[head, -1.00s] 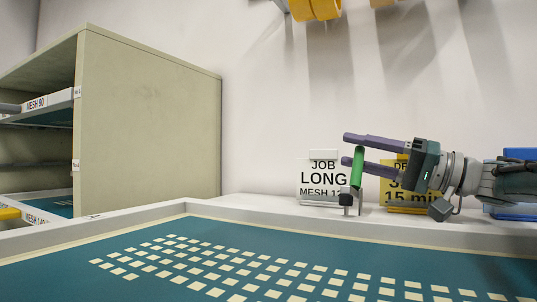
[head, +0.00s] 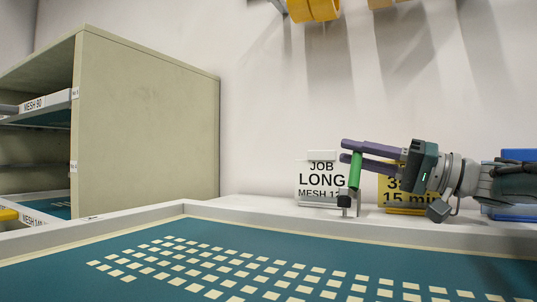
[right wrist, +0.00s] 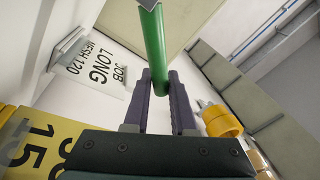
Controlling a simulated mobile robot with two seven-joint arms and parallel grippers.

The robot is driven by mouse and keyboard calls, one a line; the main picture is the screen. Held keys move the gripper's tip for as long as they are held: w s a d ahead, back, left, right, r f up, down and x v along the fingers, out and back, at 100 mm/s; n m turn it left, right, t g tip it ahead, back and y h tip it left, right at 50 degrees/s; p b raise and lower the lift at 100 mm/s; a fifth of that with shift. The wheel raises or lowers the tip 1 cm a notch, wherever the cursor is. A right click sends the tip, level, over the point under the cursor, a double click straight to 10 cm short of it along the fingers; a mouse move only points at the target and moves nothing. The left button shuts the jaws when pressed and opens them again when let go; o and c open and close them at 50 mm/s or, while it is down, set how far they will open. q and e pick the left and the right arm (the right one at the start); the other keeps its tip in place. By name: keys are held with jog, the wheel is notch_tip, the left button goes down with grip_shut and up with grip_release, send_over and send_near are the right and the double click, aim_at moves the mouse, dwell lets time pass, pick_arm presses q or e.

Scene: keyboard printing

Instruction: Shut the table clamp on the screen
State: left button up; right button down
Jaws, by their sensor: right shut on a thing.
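The screen is a teal mesh (head: 60,277) with rows of pale squares in a light frame (head: 120,217). The table clamp (head: 345,200) stands at the screen's back edge, its dark body low and its green handle (head: 355,172) pointing up. My right gripper (head: 346,151) reaches in from the right and is shut on the top of the green handle. In the right wrist view the handle (right wrist: 153,40) runs between the two purple fingers (right wrist: 158,95). Whether the clamp's jaw touches the frame is too small to tell. My left gripper is not in view.
A white job card (head: 320,180) stands just behind the clamp. A yellow card (head: 407,205) stands behind my right gripper, with a blue item (head: 518,155) further right. A beige shelf (head: 150,120) with screens stands at left. Yellow rolls (head: 315,10) hang above.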

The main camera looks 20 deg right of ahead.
dwell(0.6)
jog(key=shift+s+a+r+n+g, duration=0.15)
jog(key=shift+r+n, duration=0.05)
jog(key=shift+n, duration=0.3)
jog(key=shift+s+a+r+n+g, duration=0.1)
jog(key=shift+a+r+n+g, duration=0.05)
jog(key=shift+n, duration=0.35)
jog(key=shift+s+a+r+n+y, duration=0.3)
jog(key=shift+a+r+n+y, duration=0.1)
jog(key=shift+n, duration=0.5)
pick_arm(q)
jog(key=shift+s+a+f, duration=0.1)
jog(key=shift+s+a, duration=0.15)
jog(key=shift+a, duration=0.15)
pick_arm(e)
jog(key=c, duration=0.8)
grip_release()
jog(key=shift+o, duration=0.2)
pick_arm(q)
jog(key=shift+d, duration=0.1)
pick_arm(e)
jog(key=shift+f, duration=0.1)
